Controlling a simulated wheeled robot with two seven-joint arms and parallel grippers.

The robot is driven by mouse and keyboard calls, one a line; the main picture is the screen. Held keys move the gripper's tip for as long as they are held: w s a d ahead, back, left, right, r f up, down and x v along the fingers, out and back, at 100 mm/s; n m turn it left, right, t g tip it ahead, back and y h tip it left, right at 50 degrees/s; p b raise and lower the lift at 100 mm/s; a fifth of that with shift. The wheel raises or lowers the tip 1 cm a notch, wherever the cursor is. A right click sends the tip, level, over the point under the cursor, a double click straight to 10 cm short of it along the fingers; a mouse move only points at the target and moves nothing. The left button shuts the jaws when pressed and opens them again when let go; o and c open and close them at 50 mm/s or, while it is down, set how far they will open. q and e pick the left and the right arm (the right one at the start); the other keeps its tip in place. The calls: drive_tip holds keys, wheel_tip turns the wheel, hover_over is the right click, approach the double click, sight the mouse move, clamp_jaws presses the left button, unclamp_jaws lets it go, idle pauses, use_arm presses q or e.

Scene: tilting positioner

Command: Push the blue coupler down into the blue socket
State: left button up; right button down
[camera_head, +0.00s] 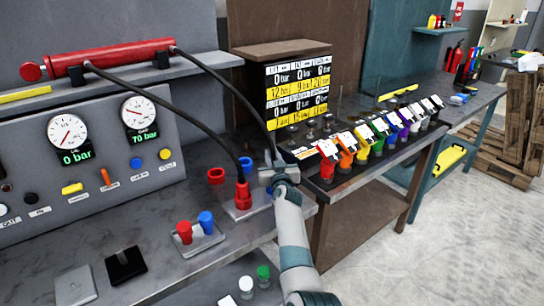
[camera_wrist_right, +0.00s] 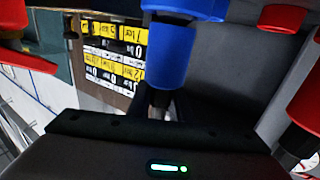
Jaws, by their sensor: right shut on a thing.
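My right gripper (camera_head: 274,172) is shut on the blue coupler, at the far end of the red-coupler plate in the head view. The gripper hides most of the coupler there. In the right wrist view the blue coupler (camera_wrist_right: 170,55) extends out from between the dark fingers (camera_wrist_right: 162,108), its black hose end between them. A wider blue part (camera_wrist_right: 188,8), which may be the blue socket, lies at the top edge, close to the coupler's end. I cannot tell whether they touch. The left gripper is not in view.
The red coupler (camera_head: 243,195) stands upright just left of my gripper, with its hose attached. A red ring (camera_head: 216,175) and a blue ring (camera_head: 246,163) are behind it. A plate with red (camera_head: 183,232) and blue (camera_head: 206,222) pegs is nearer.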

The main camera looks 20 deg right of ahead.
drive_tip(key=shift+f, duration=0.2)
drive_tip(key=c, duration=1.5)
unclamp_jaws()
drive_tip(key=shift+c, duration=0.2)
drive_tip(key=shift+s, duration=0.1)
drive_tip(key=shift+s+r+p, duration=0.1)
drive_tip(key=shift+s+p, duration=0.4)
drive_tip(key=shift+p, duration=0.05)
drive_tip(key=s+a+p, duration=0.2)
drive_tip(key=s+p, duration=0.9)
drive_tip(key=s, duration=0.5)
drive_tip(key=shift+s, duration=0.15)
